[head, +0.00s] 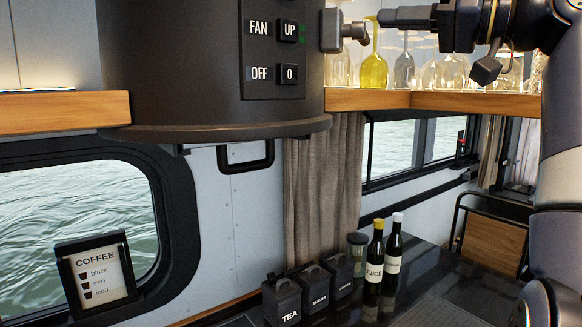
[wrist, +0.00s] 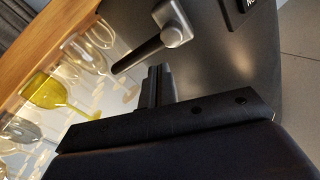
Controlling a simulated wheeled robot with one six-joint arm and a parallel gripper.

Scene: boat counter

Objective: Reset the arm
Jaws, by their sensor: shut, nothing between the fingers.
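My arm comes in from the upper right in the head view. My gripper (head: 382,18) is a dark, narrow pair of fingers pointing left, close to a grey lever fitting (head: 331,31) on the side of the dark hood (head: 200,70). In the wrist view my gripper (wrist: 158,84) has its fingers together with nothing between them. The grey fitting (wrist: 172,27) with its dark rod (wrist: 138,54) lies just beyond the fingertips there. Whether the fingers touch it is not clear.
A wooden shelf (head: 440,102) with glasses and a yellow glass (head: 374,72) lies close below and behind my gripper. A coffee sign (head: 98,272) is at lower left.

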